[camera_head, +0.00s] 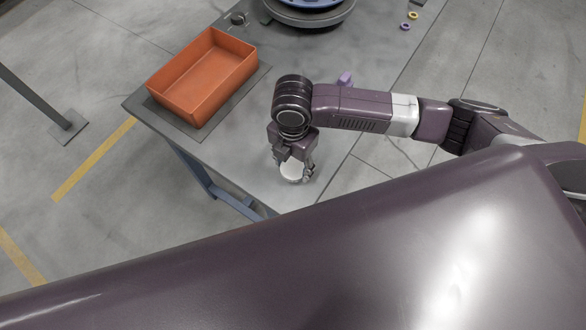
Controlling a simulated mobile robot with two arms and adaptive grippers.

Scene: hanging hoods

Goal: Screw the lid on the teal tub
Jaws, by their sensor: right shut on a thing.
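My right gripper (293,173) points down over the near end of the grey table. It is shut on a round whitish thing (291,169) that looks like a lid. The fingers cover part of it, and I cannot tell whether it touches the table or something under it. I see no teal surface; a tub under the gripper would be hidden from this angle. My left gripper is not in view.
An orange open tray (171,101) sits on a dark mat (254,84) at the table's left. A blue-topped round thing (312,13) stands at the back. A small purple thing (345,78) is behind my right arm. Yellow (413,15) and purple (405,27) rings lie near the right edge.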

